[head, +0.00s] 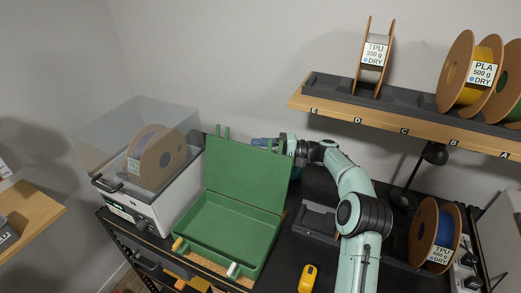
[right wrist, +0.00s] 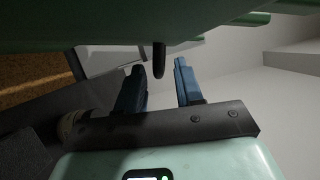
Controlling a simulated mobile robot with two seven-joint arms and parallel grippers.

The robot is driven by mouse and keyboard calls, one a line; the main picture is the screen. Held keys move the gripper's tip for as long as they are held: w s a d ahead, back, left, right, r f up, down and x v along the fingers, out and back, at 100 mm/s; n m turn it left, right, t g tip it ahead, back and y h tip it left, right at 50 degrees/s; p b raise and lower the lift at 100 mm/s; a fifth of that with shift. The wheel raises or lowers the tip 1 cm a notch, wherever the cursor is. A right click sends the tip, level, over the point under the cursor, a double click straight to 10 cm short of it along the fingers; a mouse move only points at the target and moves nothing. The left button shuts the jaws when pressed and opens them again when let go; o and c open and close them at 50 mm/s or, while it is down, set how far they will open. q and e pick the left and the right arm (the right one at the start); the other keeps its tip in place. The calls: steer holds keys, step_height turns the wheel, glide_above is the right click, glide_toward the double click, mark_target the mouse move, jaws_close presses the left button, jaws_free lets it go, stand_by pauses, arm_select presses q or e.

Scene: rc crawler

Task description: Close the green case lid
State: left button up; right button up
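The green case (head: 228,232) stands open on the dark bench, and its tray looks empty. Its green lid (head: 243,178) stands raised at the back of the tray. My right gripper (head: 268,143) is at the lid's upper right edge, its blue fingertips pointing left, partly near or behind the edge. In the right wrist view the two blue fingers (right wrist: 158,84) are apart with a gap between them. A green surface (right wrist: 100,25), apparently the lid, spans the top of that view. Contact with the lid cannot be told. My left gripper is out of view.
A grey dryer box (head: 150,205) with a raised clear cover and a spool stands left of the case. A shelf (head: 420,124) with spools hangs above right. A yellow tool (head: 307,279) and a blue spool (head: 440,237) are on the right.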

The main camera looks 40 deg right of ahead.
jaws_close()
